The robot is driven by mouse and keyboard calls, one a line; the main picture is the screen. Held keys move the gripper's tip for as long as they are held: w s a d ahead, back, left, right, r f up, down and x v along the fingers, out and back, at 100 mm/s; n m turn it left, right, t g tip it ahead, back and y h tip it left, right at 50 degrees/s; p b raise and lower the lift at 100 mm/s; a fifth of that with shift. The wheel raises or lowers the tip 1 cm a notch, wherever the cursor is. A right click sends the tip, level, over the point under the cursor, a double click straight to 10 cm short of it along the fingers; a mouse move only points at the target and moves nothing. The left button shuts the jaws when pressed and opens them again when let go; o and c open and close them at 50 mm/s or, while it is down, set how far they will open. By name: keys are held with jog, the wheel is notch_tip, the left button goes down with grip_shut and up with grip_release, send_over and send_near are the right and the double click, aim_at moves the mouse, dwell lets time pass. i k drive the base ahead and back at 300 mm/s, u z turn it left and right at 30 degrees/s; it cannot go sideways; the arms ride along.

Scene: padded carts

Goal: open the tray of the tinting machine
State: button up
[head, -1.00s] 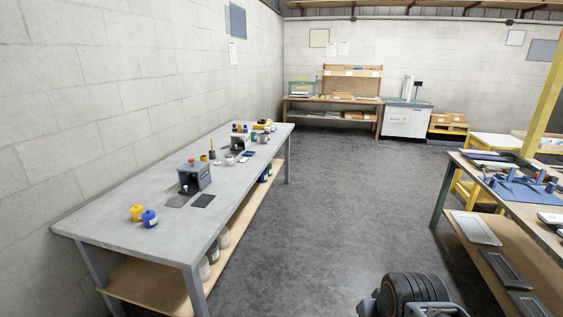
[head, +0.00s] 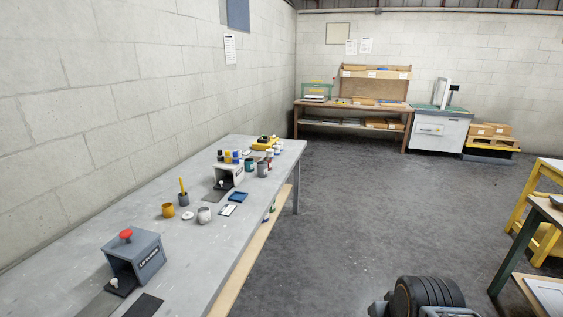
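A small white machine with blue and yellow canisters on top, which looks like the tinting machine (head: 231,175), stands on the far half of the long grey table (head: 180,235). My gripper is not in view; only a dark rounded part of my own body shows at the bottom right.
A grey machine with a red knob (head: 135,255) stands nearer on the table. The floor (head: 350,220) right of the table is clear.

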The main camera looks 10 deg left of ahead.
aim_at(227, 182)
jog(key=i, duration=3.4)
jog(key=u, duration=3.7)
jog(key=i, duration=0.5)
jog(key=z, duration=0.1)
